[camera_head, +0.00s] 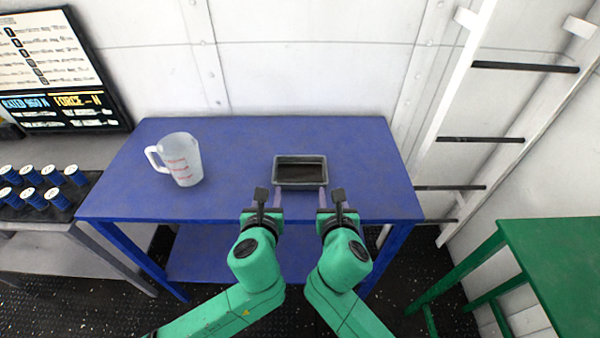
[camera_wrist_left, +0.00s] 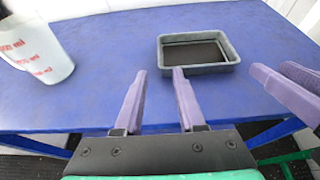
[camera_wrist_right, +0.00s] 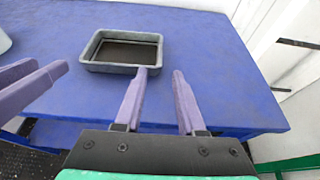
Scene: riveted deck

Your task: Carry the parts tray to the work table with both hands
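The parts tray (camera_head: 300,184) is a small grey rectangular tray with a dark inside. It rests flat on the blue table, right of centre. It shows in the left wrist view (camera_wrist_left: 197,69) and the right wrist view (camera_wrist_right: 122,68). My left gripper (camera_head: 277,196) is at the table's front edge, just short of the tray's near left side; its fingers are apart with nothing between them (camera_wrist_left: 159,76). My right gripper (camera_head: 323,196) is likewise short of the tray's near right side, its fingers apart and empty (camera_wrist_right: 160,76). Neither touches the tray.
The blue table (camera_head: 240,155) also holds a clear measuring jug (camera_head: 181,160) on the left. A green table (camera_head: 560,265) stands at the lower right. A white ladder (camera_head: 450,95) leans at the right wall. A grey bench with several blue spools (camera_head: 33,198) is at the left.

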